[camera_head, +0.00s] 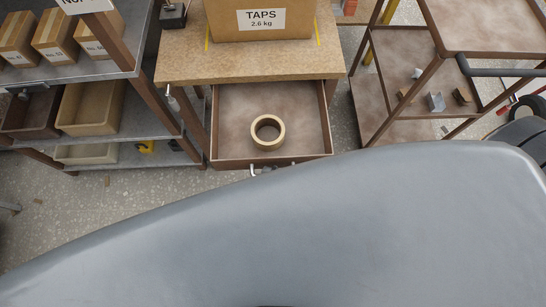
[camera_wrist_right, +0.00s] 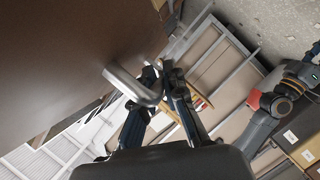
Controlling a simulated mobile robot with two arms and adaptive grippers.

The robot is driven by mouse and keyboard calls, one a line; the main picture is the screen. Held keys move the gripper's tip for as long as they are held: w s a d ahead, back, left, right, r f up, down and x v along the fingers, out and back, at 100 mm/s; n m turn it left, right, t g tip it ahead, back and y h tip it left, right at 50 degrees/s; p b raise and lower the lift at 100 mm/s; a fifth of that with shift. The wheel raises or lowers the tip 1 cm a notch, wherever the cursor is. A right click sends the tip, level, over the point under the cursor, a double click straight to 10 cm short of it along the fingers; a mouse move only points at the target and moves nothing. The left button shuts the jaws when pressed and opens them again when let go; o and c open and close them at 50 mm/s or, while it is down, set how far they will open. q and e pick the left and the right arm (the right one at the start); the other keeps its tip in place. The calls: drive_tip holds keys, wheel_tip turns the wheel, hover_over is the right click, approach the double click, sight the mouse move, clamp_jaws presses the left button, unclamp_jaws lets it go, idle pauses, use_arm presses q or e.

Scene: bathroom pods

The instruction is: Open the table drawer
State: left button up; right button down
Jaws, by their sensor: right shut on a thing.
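The table drawer (camera_head: 230,143) is pulled out from under the wooden tabletop (camera_head: 190,62) in the head view, its brown interior in plain sight. A roll of tan tape (camera_head: 267,132) lies in it. A bit of the metal drawer handle (camera_head: 254,171) shows at its front, and the rest is hidden behind a large grey surface. In the right wrist view the bent metal handle (camera_wrist_right: 132,84) runs from the brown drawer front to between the black fingers of my right gripper (camera_wrist_right: 163,82), which is shut on it.
A box labelled TAPS (camera_head: 261,20) stands on the tabletop. A shelf with cartons and bins (camera_head: 90,107) is at the left. A brown-shelved cart (camera_head: 400,133) stands at the right. Speckled floor (camera_head: 130,205) shows between them.

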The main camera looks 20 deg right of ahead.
drive_tip(key=c, duration=1.7)
unclamp_jaws()
drive_tip(key=shift+d, duration=0.15)
drive_tip(key=v, duration=1.2)
